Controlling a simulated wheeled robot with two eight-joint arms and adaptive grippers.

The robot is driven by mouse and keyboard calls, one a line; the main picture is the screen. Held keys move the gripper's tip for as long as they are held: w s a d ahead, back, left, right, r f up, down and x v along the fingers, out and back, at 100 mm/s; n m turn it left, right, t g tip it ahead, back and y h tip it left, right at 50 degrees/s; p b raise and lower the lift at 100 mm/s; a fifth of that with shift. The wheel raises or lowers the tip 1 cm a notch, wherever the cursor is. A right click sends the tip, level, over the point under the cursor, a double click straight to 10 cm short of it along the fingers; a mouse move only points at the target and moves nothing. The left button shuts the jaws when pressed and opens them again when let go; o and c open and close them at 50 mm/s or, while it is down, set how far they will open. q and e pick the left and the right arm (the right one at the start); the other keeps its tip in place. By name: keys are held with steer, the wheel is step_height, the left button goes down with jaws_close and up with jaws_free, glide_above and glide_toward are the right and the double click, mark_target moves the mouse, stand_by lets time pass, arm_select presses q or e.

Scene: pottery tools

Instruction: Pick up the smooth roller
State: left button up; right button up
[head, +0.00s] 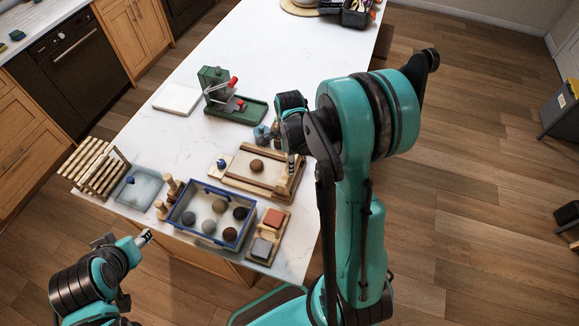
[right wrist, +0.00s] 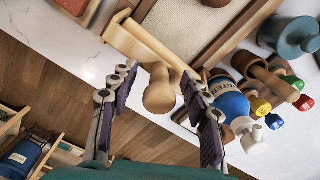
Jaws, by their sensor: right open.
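My right gripper (right wrist: 160,78) is open, its two fingers on either side of a pale wooden round-ended handle (right wrist: 158,95). The handle joins or stands in front of a pale wooden bar (right wrist: 150,45); I cannot tell whether this is the smooth roller. In the head view my right gripper (head: 290,165) is over the right end of a wooden-framed board (head: 230,182), and the arm hides part of that area. My left gripper (head: 143,238) is off the table's front left edge, its jaws unclear.
A blue-rimmed bin (head: 182,222) holds several clay balls. A wooden block holder (head: 252,256) stands to its right, and a wooden rack (head: 90,170) at the left. A green press (head: 225,95) stands behind. Small coloured-cap bottles (right wrist: 265,105) crowd the gripper's right.

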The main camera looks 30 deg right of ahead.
steer(key=shift+f, duration=0.15)
jaws_close()
